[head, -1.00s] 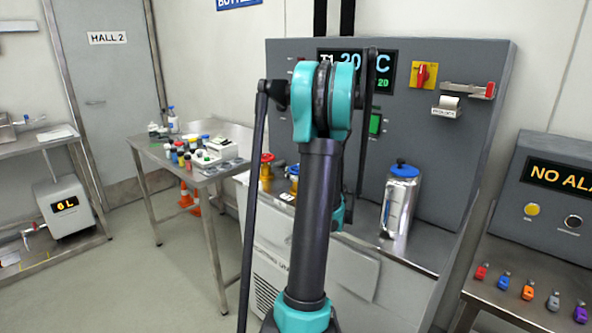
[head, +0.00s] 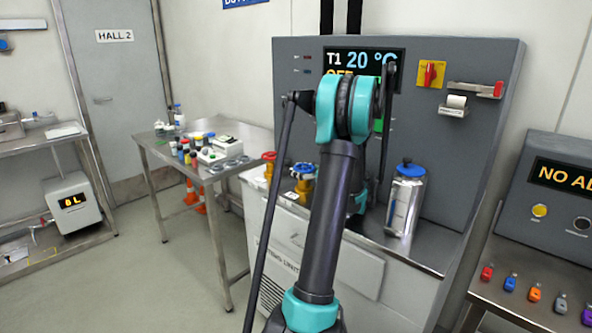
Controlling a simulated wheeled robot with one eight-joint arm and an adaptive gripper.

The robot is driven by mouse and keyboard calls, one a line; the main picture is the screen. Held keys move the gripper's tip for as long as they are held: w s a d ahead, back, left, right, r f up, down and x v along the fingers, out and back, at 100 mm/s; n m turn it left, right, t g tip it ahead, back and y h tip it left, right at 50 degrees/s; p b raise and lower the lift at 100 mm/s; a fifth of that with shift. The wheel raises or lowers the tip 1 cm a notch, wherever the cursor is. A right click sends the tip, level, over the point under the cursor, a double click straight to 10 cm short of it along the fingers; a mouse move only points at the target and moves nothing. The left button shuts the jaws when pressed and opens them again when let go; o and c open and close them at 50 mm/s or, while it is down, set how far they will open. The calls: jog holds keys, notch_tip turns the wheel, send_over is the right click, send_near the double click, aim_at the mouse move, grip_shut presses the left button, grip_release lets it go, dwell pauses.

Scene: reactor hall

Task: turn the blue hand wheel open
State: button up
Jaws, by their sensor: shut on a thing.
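The blue hand wheel (head: 303,170) sits on a brass valve on the bench of the grey unit, just left of my arm. The arm's dark link runs close beside it in the picture and may cover part of its right side. A red hand wheel (head: 268,157) on a similar brass valve stands to its left. My gripper is hidden behind my own arm, so I cannot see its fingers or whether they touch the blue wheel.
A steel flask with a blue cap (head: 406,196) stands on the bench right of my arm. A steel table (head: 160,155) with bottles is at the left. A display panel (head: 340,57) reads T1 20 °C. Open floor (head: 170,270) lies at the lower left.

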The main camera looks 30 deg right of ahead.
aim_at(296, 165)
dwell(0.3)
jog(key=o, duration=1.3)
jog(key=shift+o, duration=0.2)
notch_tip(296, 165, up, 10)
